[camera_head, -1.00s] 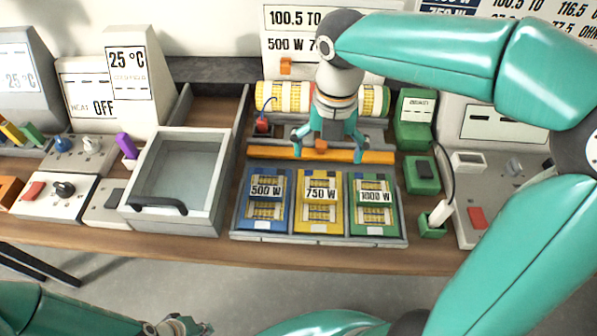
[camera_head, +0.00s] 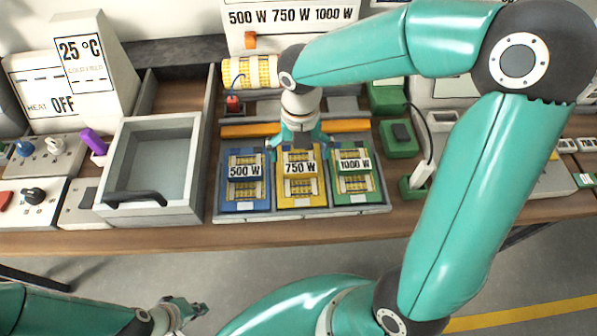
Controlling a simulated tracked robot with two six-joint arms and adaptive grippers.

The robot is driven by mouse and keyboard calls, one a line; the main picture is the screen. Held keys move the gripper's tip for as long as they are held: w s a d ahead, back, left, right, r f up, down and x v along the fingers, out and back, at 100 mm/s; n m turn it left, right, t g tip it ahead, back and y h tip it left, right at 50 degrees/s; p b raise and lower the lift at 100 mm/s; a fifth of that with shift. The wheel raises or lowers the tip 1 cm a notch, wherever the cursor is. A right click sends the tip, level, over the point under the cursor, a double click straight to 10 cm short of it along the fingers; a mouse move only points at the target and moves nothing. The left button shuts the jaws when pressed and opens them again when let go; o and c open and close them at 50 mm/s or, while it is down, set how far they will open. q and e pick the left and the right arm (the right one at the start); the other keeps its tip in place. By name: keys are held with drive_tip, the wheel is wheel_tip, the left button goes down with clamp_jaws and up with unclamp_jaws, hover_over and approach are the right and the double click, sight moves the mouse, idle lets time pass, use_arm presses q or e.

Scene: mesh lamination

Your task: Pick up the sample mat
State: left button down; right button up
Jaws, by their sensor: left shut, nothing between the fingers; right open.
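Three yellow mesh mats lie in a grey tray (camera_head: 300,213) with coloured bays: a blue bay (camera_head: 243,204) marked 500 W, a yellow bay (camera_head: 301,200) marked 750 W and a green bay (camera_head: 358,199) marked 1000 W. I cannot tell which one is the sample mat. My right gripper (camera_head: 299,150) points down over the upper part of the yellow bay, its fingers spread and empty. It partly hides the middle mat (camera_head: 300,186); contact cannot be told. My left gripper (camera_head: 190,309) is shut and empty, low in front of the bench.
A yellow mesh roll (camera_head: 249,72) and an orange bar (camera_head: 250,130) lie behind the tray. A grey open box (camera_head: 152,212) with a dark handle stands left. Green blocks, one with a cable (camera_head: 438,135), stand right. Control boxes crowd the left end.

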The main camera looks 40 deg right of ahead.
sight(299, 167)
drive_tip(key=shift+s+a+f, duration=0.1)
drive_tip(key=shift+a+f, duration=0.05)
drive_tip(key=shift+f, duration=2.2)
drive_tip(key=c, duration=1.1)
drive_tip(key=shift+r, duration=0.1)
